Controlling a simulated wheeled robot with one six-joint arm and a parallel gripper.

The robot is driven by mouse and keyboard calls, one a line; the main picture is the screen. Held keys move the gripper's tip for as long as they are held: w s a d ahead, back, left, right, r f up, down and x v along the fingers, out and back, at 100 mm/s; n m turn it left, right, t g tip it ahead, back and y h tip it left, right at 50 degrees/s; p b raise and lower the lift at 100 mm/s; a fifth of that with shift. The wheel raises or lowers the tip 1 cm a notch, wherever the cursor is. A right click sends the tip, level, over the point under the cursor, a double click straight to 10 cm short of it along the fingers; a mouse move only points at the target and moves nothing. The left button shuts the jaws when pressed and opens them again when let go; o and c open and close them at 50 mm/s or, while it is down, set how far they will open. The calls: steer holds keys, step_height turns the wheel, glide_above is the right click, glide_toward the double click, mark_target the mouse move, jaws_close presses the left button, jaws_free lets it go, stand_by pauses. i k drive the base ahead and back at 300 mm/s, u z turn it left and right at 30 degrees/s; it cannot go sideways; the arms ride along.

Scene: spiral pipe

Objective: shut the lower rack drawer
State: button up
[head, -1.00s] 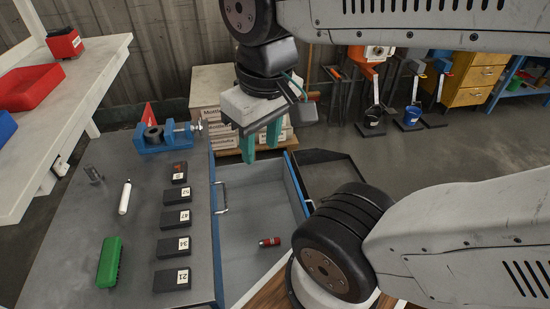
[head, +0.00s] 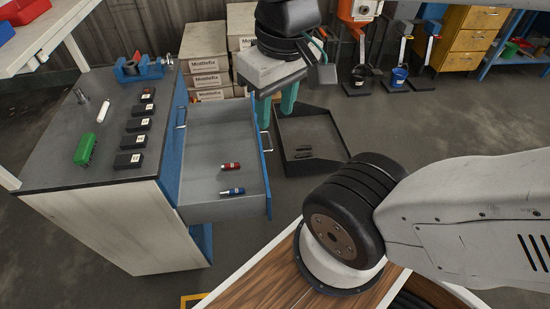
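The rack is a grey-topped cabinet (head: 55,150) with pale sides at the left. Its lower drawer (head: 203,208) is pulled far out to the right, with a blue front (head: 264,180) and a grey inside. A red cylinder (head: 231,166) and a blue cylinder (head: 232,192) lie in it. A bar handle (head: 267,141) shows on the drawer front. Another handle (head: 182,128) is on the cabinet's blue face above. My gripper (head: 276,112) has two green fingers apart with nothing between them. It appears at the drawer front's far end; I cannot tell whether it touches.
A black tray (head: 336,134) with small dark items is just right of the drawer. Stacked boxes (head: 210,64) stand behind. A blue vise (head: 140,69), black blocks and a green brush (head: 85,150) are on the cabinet top.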

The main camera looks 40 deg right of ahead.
mark_target(218, 133)
steer(key=z, duration=2.35)
steer(key=i, duration=1.35)
steer(key=u, duration=2.7)
steer(key=k, duration=0.5)
steer(key=u, duration=0.6)
steer(key=i, duration=0.55)
steer(key=z, duration=0.3)
